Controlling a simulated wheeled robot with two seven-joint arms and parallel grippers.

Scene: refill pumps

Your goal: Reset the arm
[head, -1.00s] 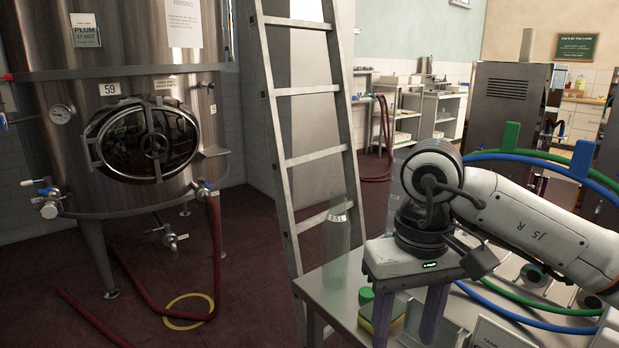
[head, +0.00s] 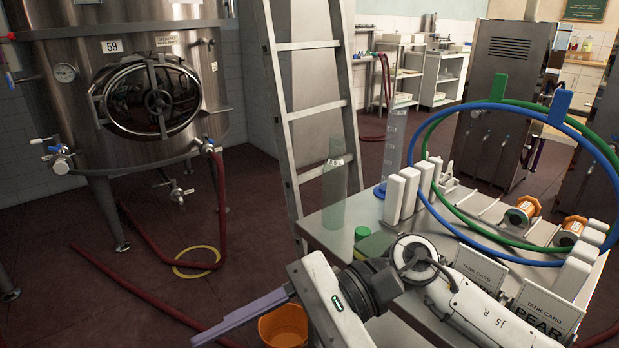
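My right arm (head: 455,300) comes in from the lower right, low over the front of the steel table. Its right gripper (head: 228,326) points left and down, past the table's left edge and above the floor. One long purple-grey finger shows near the upper end of the gripper body; the other finger is out of frame. The finger's offset fits an open gripper, and nothing shows in its grasp. An orange bucket (head: 284,326) stands below and behind the gripper, partly covered by it. My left gripper is not in view.
The table (head: 325,232) holds a clear bottle (head: 334,180), a green cap (head: 361,233), white blocks, blue (head: 430,206) and green hose loops, orange-ended fittings (head: 522,212) and tank cards (head: 545,314). A ladder (head: 313,110) stands behind. A steel tank (head: 110,40) and red hose (head: 150,245) are left.

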